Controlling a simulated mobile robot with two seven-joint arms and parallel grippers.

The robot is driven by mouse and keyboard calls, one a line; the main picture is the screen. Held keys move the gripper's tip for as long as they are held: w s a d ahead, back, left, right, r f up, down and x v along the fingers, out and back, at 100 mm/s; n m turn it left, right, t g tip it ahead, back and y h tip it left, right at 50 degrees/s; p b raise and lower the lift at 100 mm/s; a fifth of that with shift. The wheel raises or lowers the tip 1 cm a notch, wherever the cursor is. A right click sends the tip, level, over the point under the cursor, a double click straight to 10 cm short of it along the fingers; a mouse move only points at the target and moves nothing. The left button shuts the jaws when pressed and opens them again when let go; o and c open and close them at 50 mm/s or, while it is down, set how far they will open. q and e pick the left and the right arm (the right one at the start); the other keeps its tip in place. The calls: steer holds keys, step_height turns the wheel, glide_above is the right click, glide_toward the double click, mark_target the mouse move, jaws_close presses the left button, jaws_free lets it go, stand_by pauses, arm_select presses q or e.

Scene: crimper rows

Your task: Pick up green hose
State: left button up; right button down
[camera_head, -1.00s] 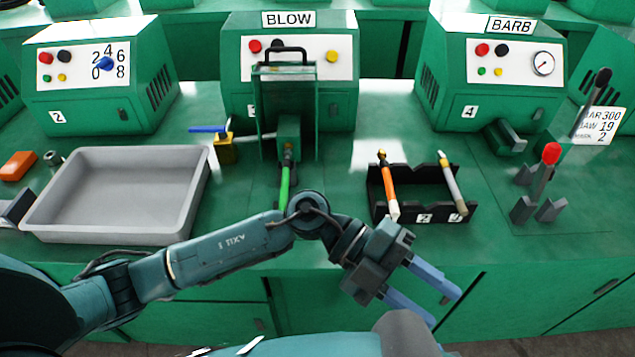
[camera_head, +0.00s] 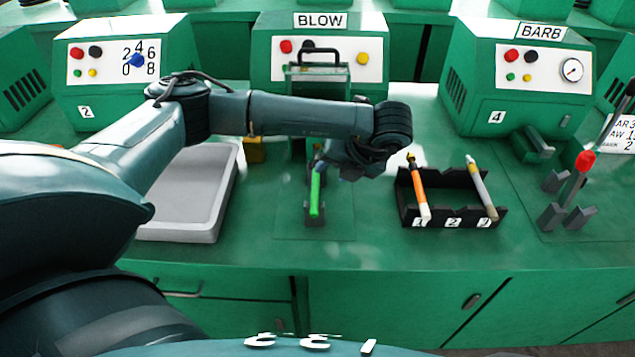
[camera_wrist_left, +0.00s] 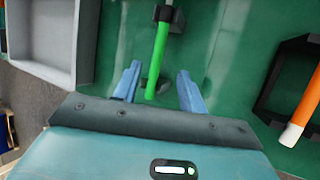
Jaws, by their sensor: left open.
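The green hose (camera_head: 315,196) lies in a dark fitting in front of the machine marked BLOW, its free end toward me. In the left wrist view the hose (camera_wrist_left: 158,62) runs down from a dark clamp, and its end shows between my fingers. My left gripper (camera_wrist_left: 159,86) is open, with one blue finger on each side of the hose and no contact visible. In the head view my left wrist (camera_head: 350,160) is over the hose area, and the fingers are mostly hidden. My right gripper is not in view.
A grey tray (camera_head: 190,232) stands left of the hose. A black rack (camera_head: 448,212) with an orange hose (camera_head: 419,190) and a grey hose (camera_head: 482,188) stands to the right. A yellow valve block (camera_head: 255,150) is behind my forearm. A red-knobbed lever (camera_head: 585,161) stands far right.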

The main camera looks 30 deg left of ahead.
mark_target(317, 184)
arm_select(q)
steer(key=x, duration=0.3)
steer(key=p+x, duration=0.1)
steer(key=x, duration=0.3)
steer(key=shift+s+a+f+p, duration=0.2)
steer(key=shift+f+p, duration=0.05)
steer(key=shift+p, duration=0.05)
jaws_close()
